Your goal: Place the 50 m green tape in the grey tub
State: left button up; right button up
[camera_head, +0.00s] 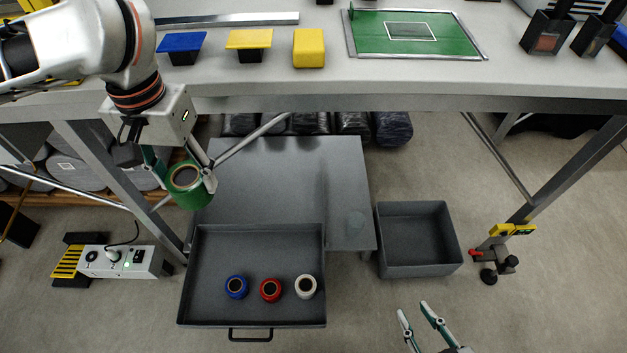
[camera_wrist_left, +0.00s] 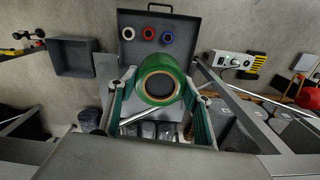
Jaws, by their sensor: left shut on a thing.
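The green tape (camera_head: 187,196) is a large roll, held in the air at the left of the head view, left of the grey cabinet. My left gripper (camera_head: 188,177) is shut on it; the wrist view shows the roll (camera_wrist_left: 158,78) between the two fingers. No 50 m marking is readable. The grey tub (camera_head: 420,270) stands on the floor to the right of the open drawer and looks empty. It also shows at upper left in the wrist view (camera_wrist_left: 75,57). My right gripper (camera_head: 412,308) is empty and open at the bottom of the head view, below the tub.
The open drawer (camera_head: 210,310) holds blue, red and white rolls. The workbench edge (camera_head: 300,97) and its metal legs (camera_head: 95,160) overhang the area. A power box (camera_head: 125,262) sits at left. A red and yellow clamp-like tool (camera_head: 505,235) stands right of the tub.

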aim_at(400, 261)
jog(key=l+z, duration=0.15)
jog(key=l, duration=1.4)
jog(key=i, duration=0.05)
